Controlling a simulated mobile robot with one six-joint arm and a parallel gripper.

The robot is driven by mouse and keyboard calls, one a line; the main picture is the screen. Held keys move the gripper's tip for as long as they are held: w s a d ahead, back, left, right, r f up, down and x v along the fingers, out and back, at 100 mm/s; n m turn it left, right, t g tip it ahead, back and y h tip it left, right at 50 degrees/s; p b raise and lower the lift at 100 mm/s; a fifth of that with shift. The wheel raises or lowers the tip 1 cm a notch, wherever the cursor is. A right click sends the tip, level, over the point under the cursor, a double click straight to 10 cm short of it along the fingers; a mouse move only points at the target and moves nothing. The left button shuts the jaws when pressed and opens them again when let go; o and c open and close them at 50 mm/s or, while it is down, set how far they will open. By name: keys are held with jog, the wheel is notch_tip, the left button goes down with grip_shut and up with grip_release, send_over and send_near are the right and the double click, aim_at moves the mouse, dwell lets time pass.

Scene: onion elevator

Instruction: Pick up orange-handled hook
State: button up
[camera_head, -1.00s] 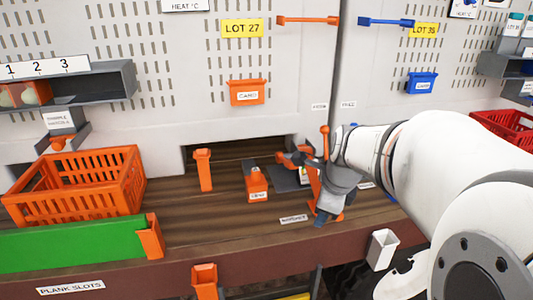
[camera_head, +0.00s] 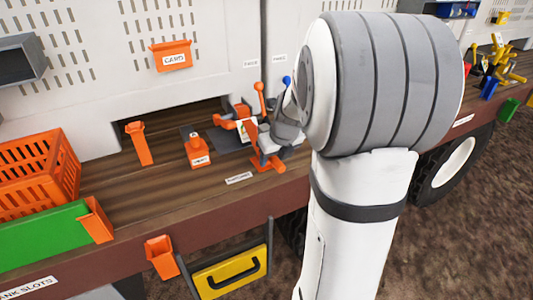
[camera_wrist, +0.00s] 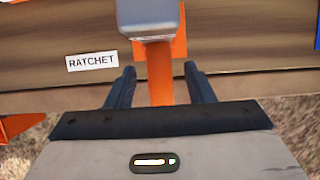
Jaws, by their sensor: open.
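In the wrist view, my gripper (camera_wrist: 159,72) is open, with one dark finger on each side of an orange bar (camera_wrist: 160,88). The bar runs up to a grey block-like head (camera_wrist: 150,15) above the RATCHET label (camera_wrist: 92,62). I cannot tell for sure whether this orange piece is the hook's handle. In the head view, my gripper (camera_head: 284,138) is at the orange ratchet stand (camera_head: 268,163) near the bench's front edge, and my arm hides part of this spot. No other piece is clearly a hook.
An orange lever (camera_head: 259,98) and a blue lever (camera_head: 287,82) stand close behind my gripper. Left of it are an orange labelled block (camera_head: 197,150), an orange holder (camera_head: 139,143) and an orange crate (camera_head: 62,150). A yellow case (camera_head: 232,273) hangs below the bench edge.

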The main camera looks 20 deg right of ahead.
jog(key=shift+x, duration=0.85)
jog(key=shift+c, duration=0.2)
jog(key=shift+r, duration=0.1)
grip_shut()
